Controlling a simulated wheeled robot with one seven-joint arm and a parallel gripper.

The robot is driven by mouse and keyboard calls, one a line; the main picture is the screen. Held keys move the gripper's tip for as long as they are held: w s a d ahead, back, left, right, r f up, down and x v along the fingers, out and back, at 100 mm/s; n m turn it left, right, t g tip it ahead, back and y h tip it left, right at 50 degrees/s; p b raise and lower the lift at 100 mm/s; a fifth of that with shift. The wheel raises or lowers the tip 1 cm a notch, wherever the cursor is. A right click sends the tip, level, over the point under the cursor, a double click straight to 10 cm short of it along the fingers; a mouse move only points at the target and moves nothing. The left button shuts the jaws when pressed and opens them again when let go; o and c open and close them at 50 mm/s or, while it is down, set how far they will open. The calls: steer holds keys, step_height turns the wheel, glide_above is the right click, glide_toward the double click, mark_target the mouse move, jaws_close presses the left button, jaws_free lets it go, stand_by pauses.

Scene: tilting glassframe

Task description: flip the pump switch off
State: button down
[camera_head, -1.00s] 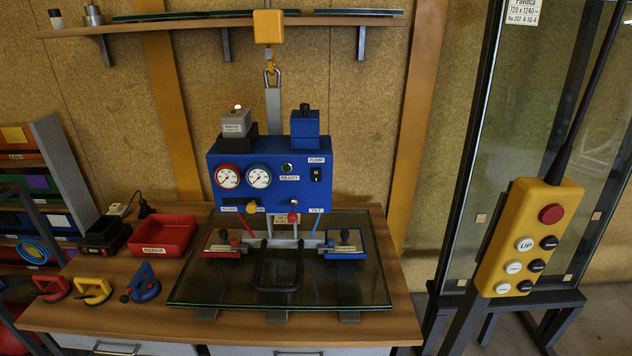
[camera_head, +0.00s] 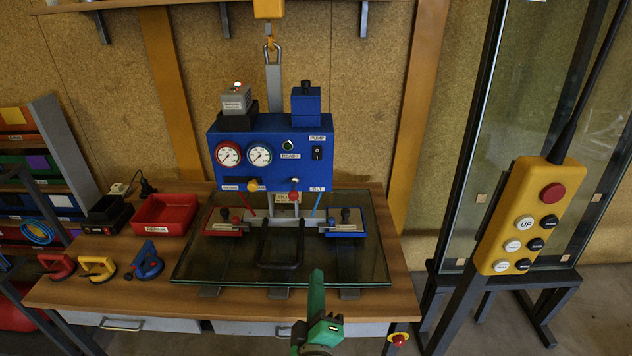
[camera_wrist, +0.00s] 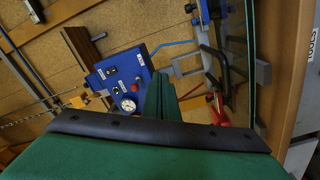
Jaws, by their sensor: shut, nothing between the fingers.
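The pump switch (camera_head: 317,153) is a small black rocker under the PUMP label, at the upper right of the blue control box (camera_head: 215,150). Its rocker position is too small to tell. The box hangs from a yellow hoist hook above a dark glass pane (camera_head: 340,270). My green gripper (camera_head: 316,276) is at the front edge of the bench, below and in front of the box and apart from it. In the wrist view my shut, empty fingers (camera_wrist: 160,90) point towards the blue box (camera_wrist: 110,75), seen turned sideways with a gauge (camera_wrist: 128,104).
A black handle loop (camera_head: 263,245) and two suction-cup pads stand below the box. A yellow pendant (camera_head: 530,220) with buttons is at right, before a glass rack. A red tray (camera_head: 165,215) and suction lifters lie at left. The space before the box looks clear.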

steer(key=w+r+n, duration=0.2)
steer(key=w+r, duration=0.1)
steer(key=r, duration=0.5)
steer(key=w+r+n+t, duration=0.1)
steer(key=w+r+n, duration=0.2)
steer(key=r, duration=0.6)
steer(key=shift+w+r+n, duration=0.2)
steer(key=shift+w+n, duration=0.1)
steer(key=shift+w, duration=0.15)
steer(key=shift+a, duration=0.1)
steer(key=shift+w, duration=0.15)
